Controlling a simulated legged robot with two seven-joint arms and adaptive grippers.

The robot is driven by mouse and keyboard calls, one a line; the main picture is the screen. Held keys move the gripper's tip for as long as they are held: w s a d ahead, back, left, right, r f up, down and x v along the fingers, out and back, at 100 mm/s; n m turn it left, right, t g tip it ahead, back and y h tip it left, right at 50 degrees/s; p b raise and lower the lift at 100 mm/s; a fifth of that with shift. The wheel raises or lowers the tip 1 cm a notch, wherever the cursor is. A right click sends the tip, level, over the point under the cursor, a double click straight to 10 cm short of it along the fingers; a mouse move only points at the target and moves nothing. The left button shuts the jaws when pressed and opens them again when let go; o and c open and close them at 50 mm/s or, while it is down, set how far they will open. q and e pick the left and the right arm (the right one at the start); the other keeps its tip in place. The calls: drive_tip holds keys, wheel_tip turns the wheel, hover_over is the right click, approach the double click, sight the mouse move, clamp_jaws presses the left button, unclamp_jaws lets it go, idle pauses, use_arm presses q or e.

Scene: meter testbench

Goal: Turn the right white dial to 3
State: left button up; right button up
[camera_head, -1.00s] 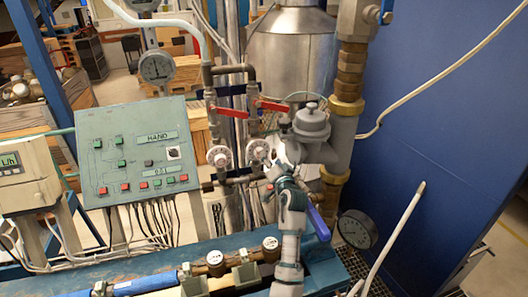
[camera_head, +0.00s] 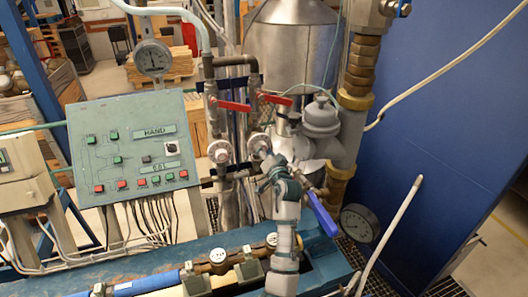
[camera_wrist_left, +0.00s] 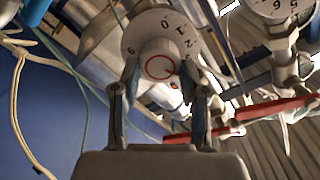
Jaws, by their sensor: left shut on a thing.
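The right white dial (camera_head: 259,147) sits on the pipes right of the control panel in the head view. In the left wrist view the same dial (camera_wrist_left: 150,32) is large, with the digits 2, 1, 0 and 9 readable around its rim. Its round centre knob (camera_wrist_left: 160,67) has a red ring. My left gripper (camera_wrist_left: 161,76) has one finger on each side of this knob and is shut on it. In the head view my left gripper (camera_head: 268,174) reaches up to just below the dial. My right gripper is in no view.
The left white dial (camera_head: 220,151) is close beside. Red valve levers (camera_head: 234,106) are just above the dials. A blue lever (camera_head: 322,214) and grey valve body (camera_head: 318,122) are to the right. The green control panel (camera_head: 130,155) stands left.

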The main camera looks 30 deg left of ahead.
use_arm(q)
drive_tip(key=shift+a+f+g, duration=0.3)
drive_tip(key=shift+f, duration=0.2)
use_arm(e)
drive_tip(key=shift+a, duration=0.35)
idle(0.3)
use_arm(q)
drive_tip(key=shift+f, duration=0.1)
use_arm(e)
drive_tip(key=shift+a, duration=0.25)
use_arm(q)
drive_tip(key=shift+a, duration=0.1)
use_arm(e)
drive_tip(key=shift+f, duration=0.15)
use_arm(q)
drive_tip(key=shift+n+b, duration=0.6)
drive_tip(key=shift+n, duration=0.1)
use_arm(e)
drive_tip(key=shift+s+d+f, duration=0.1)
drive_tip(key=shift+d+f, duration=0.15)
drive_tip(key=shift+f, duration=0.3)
